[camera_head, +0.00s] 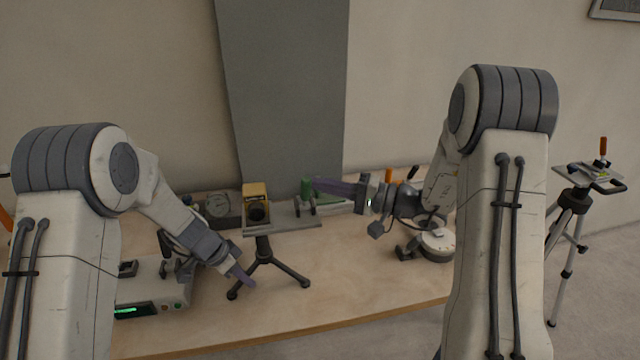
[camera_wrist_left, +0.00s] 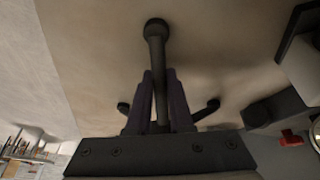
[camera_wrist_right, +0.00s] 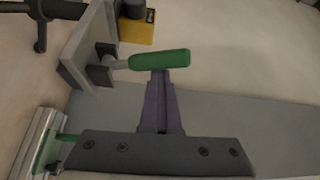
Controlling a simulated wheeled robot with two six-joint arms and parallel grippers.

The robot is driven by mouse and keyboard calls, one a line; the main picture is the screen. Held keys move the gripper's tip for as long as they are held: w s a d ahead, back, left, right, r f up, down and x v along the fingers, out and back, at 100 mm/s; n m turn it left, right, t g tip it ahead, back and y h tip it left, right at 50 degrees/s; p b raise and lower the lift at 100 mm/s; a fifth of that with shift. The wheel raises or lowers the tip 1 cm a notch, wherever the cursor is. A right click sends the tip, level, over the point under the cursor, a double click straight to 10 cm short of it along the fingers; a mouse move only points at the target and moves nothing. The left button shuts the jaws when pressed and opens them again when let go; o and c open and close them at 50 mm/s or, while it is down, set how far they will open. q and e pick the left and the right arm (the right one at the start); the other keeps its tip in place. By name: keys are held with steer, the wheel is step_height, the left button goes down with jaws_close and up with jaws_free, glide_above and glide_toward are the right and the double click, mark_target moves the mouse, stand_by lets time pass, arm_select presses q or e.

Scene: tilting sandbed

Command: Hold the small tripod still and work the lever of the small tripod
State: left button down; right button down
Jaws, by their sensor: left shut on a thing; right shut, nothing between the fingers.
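The small tripod (camera_head: 263,247) stands on the table with dark spread legs and a grey top plate (camera_head: 285,218). My left gripper (camera_head: 246,277) is shut on one of its legs; the left wrist view shows that leg (camera_wrist_left: 157,55) running between the fingers (camera_wrist_left: 160,85). The lever has a green handle (camera_head: 306,186), which also shows in the right wrist view (camera_wrist_right: 160,59), lying sideways from a small grey rod. My right gripper (camera_head: 318,185) is shut and empty, its tips (camera_wrist_right: 160,74) right at the green handle; I cannot tell if they touch.
A yellow block with a black round front (camera_head: 256,195) sits on the plate. A grey device with a green display (camera_head: 155,295) lies at left, and a round white device (camera_head: 437,243) at right. A tall tripod (camera_head: 573,205) stands right of the table. The front middle table is clear.

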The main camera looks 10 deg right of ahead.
arm_select(q)
steer(key=shift+f, duration=0.1)
arm_select(e)
steer(key=w+d+r, duration=0.1)
steer(key=w, duration=0.3)
steer(key=f+v, duration=0.1)
steer(key=v, duration=0.9)
steer(key=shift+s, duration=0.1)
arm_select(q)
steer(key=c, duration=0.7)
jaws_free()
steer(key=shift+c, duration=0.2)
